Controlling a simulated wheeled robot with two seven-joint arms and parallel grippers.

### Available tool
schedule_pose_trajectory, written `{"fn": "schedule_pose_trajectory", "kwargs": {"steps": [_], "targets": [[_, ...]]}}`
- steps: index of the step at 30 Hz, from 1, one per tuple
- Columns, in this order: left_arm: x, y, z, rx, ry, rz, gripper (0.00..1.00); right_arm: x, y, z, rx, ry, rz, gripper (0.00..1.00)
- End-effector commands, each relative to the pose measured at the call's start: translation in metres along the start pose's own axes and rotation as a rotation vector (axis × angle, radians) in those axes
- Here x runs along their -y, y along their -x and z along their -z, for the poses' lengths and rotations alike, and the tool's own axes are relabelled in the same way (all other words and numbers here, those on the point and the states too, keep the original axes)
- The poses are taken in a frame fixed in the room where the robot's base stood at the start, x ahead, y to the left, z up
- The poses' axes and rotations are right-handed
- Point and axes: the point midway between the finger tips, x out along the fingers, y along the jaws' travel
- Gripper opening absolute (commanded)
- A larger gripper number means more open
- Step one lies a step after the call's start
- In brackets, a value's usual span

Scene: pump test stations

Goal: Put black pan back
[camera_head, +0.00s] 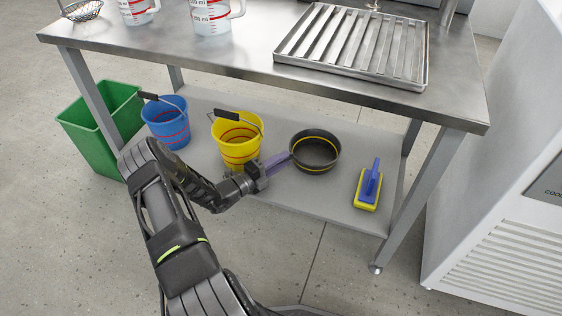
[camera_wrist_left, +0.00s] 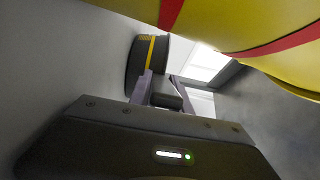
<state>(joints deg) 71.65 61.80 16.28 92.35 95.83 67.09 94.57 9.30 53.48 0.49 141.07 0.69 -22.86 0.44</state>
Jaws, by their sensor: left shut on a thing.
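The black pan (camera_head: 315,151), with a yellow band around it, is at the lower shelf (camera_head: 283,195) of the steel table, right of the yellow bucket. My left gripper (camera_head: 283,160) reaches in from the left and is shut on the pan's near-left side. In the left wrist view the pan (camera_wrist_left: 148,66) shows as a dark curved wall with a yellow stripe at the fingers (camera_wrist_left: 160,88). I cannot tell whether the pan rests on the shelf or is slightly above it. My right gripper is not in view.
The yellow bucket (camera_head: 236,140) stands close beside my left gripper and fills the top of the wrist view. A blue bucket (camera_head: 167,125) and green bin (camera_head: 98,125) are farther left. A blue-and-yellow scrubber (camera_head: 369,187) lies right of the pan. The tabletop (camera_head: 250,55) overhangs the shelf.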

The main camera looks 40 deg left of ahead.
Motion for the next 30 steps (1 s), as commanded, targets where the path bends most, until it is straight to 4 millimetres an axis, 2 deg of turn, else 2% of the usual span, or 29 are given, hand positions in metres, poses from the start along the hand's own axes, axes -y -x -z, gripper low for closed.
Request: {"fn": "schedule_pose_trajectory", "kwargs": {"steps": [3,4,11,22,26,30], "targets": [[-0.004,0.0,0.0,0.0,0.0,0.001,0.0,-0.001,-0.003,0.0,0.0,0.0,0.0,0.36],[-0.003,0.0,0.0,0.0,0.0,0.0,0.26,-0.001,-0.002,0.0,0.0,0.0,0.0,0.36],[-0.003,0.0,0.0,0.0,0.0,-0.001,0.45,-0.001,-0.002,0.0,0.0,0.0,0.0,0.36],[0.002,0.001,0.0,0.001,0.001,-0.001,0.45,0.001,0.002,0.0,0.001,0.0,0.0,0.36],[0.002,0.016,-0.001,0.004,0.002,-0.003,0.45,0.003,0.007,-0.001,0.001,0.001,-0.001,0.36],[0.003,0.04,-0.001,0.004,0.002,-0.003,0.45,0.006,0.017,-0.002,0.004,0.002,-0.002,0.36]]}}
